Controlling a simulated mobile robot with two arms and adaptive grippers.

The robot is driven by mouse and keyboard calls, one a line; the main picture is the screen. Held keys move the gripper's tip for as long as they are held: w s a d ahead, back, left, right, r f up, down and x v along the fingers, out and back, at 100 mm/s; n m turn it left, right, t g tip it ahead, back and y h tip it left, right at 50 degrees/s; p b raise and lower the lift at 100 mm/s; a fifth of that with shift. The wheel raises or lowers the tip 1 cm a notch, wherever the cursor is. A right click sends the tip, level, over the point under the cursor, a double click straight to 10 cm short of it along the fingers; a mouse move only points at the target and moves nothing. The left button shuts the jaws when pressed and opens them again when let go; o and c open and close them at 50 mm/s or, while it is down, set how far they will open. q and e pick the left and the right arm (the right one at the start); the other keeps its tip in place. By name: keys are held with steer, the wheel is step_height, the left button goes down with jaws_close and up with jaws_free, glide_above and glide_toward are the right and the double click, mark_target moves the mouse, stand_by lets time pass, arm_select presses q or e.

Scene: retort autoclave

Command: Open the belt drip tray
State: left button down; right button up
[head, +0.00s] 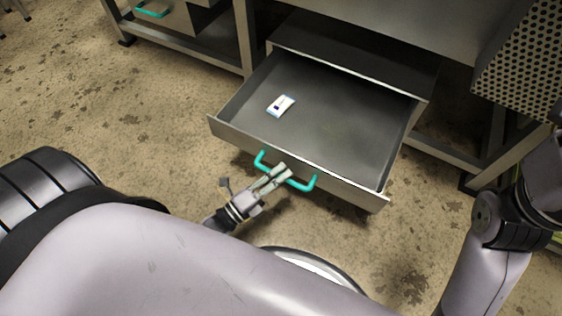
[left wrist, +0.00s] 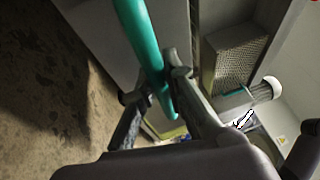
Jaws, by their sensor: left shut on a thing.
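The belt drip tray (head: 345,122) is a grey metal drawer, pulled well out from its housing under the machine. A teal bar handle (head: 304,185) is fixed to its front panel. My left gripper (head: 281,172) is shut on the handle near its middle. In the left wrist view the teal handle (left wrist: 140,40) passes between the fingers of my left gripper (left wrist: 155,88). My right gripper does not show in either view; only part of my right arm shows at the right of the head view.
A small white and blue packet (head: 281,105) lies inside the tray. Another teal handle (head: 151,11) shows on a unit at the upper left. A perforated metal panel (head: 522,55) and frame legs stand at the right. Speckled floor is clear at the left.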

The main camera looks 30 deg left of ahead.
arm_select(q)
steer(key=c, duration=1.6)
jaws_free()
steer(key=shift+s+a, duration=0.1)
steer(key=v, duration=1.1)
steer(key=shift+s, duration=0.35)
steer(key=shift+a, duration=0.15)
